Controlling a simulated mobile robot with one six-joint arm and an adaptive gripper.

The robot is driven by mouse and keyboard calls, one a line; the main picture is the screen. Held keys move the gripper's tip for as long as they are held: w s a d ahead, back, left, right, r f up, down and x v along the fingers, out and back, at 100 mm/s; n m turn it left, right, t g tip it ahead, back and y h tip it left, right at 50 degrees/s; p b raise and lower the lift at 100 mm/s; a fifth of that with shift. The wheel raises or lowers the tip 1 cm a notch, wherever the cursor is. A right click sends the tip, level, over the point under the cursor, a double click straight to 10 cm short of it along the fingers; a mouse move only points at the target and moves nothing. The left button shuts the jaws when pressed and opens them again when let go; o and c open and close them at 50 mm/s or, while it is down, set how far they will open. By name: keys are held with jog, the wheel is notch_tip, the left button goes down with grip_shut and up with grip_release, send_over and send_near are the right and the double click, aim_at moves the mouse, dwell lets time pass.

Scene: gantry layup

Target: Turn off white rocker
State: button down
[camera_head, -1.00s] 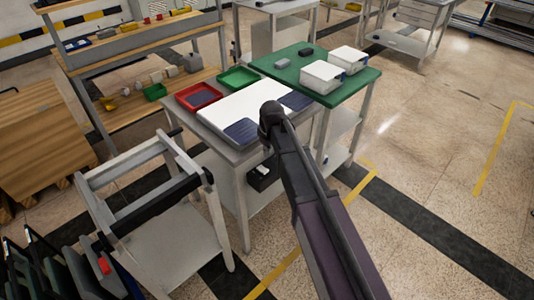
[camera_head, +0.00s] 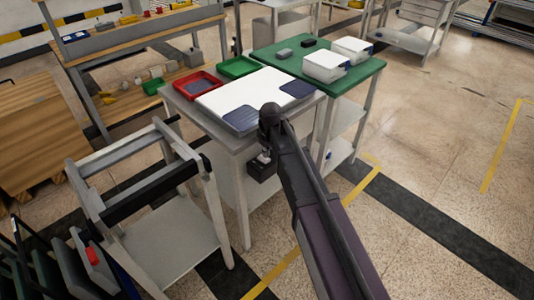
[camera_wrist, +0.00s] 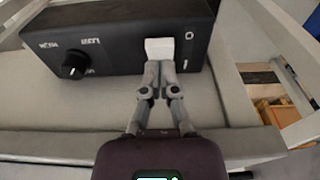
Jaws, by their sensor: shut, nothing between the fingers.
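The white rocker (camera_wrist: 159,48) is on the face of a black control box (camera_wrist: 110,38), right of a round black knob (camera_wrist: 75,65). An O mark and an I mark stand to the rocker's right. Which side of the rocker is pressed in I cannot tell. My gripper (camera_wrist: 158,66) is shut and empty, with its fingertips at the rocker's lower edge. They cover that edge, so contact is unclear. In the head view the black box (camera_head: 262,170) is under the grey table's top, partly hidden by my arm.
The grey table (camera_head: 215,135) carries a red tray (camera_head: 199,86), a green tray and a white sheet. A green-topped table (camera_head: 345,83) with white boxes adjoins it. A grey frame cart (camera_head: 165,240) stands at front left. Floor is open at right.

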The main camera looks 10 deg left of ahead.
jog(key=shift+f+b, duration=0.4)
jog(key=shift+f, duration=0.25)
jog(key=shift+s+d+f+b, duration=0.15)
jog(key=shift+s+f+b, duration=0.05)
jog(key=shift+f+b, duration=0.25)
jog(key=shift+t+y, duration=0.3)
jog(key=shift+y, duration=0.1)
jog(key=shift+w+r, duration=0.2)
jog(key=shift+w+a+r, duration=0.15)
jog(key=shift+w+a, duration=0.2)
jog(key=shift+a, duration=0.25)
jog(key=shift+r+p, duration=0.1)
jog(key=shift+p, duration=0.2)
